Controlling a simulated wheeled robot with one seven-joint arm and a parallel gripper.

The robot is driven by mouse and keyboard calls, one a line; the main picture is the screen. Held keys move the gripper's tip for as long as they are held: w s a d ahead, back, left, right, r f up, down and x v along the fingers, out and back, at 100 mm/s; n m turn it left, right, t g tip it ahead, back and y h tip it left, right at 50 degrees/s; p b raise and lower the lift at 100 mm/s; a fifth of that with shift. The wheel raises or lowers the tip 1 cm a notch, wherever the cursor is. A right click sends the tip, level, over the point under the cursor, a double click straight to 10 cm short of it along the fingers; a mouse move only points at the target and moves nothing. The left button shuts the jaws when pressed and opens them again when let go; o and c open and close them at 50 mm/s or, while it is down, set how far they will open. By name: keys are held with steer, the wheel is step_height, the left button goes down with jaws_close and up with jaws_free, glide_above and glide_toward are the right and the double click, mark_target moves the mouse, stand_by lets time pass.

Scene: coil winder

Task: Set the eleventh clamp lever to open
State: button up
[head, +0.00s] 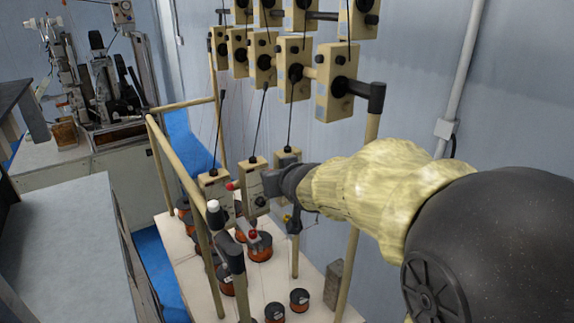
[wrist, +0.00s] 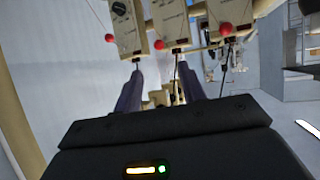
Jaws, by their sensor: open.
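The lower row of cream tensioner boxes (head: 254,187) hangs on a pale rail. Red ball knobs, which look like the clamp lever ends, show at one box (head: 232,185) and lower down (head: 253,234). In the wrist view three red knobs show: left (wrist: 109,38), middle (wrist: 159,45) and right (wrist: 226,29), each by a box. I cannot tell which is the eleventh. My gripper (wrist: 160,68) is open, its two fingers pointing at the boxes, with the middle knob just beyond and between the tips. In the head view my gripper (head: 276,184) is beside the lower boxes, its fingers partly hidden.
Upper rows of similar boxes (head: 295,67) hang above on rails. Orange wire spools (head: 259,247) stand on the pale base (head: 190,262) below. Frame posts (head: 352,240) stand close to my arm. A grey table (head: 62,230) is at left, a machine (head: 100,85) behind it.

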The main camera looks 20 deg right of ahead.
steer(key=p+v, duration=0.1)
steer(key=v, duration=0.3)
steer(key=shift+s+r, duration=0.2)
steer(key=shift+s, duration=0.1)
steer(key=shift+f, duration=0.1)
steer(key=s+f+g+b, duration=0.3)
steer(key=s+f+b, duration=0.1)
steer(key=f, duration=0.7)
steer(key=s+f+g+b, duration=0.3)
steer(key=s+f+b, duration=0.2)
steer(key=f, duration=0.7)
steer(key=s+f+g+b, duration=0.4)
steer(key=s+f+b, duration=0.1)
steer(key=f, duration=0.6)
steer(key=shift+s+f+m, duration=0.3)
steer(key=shift+s+f, duration=0.1)
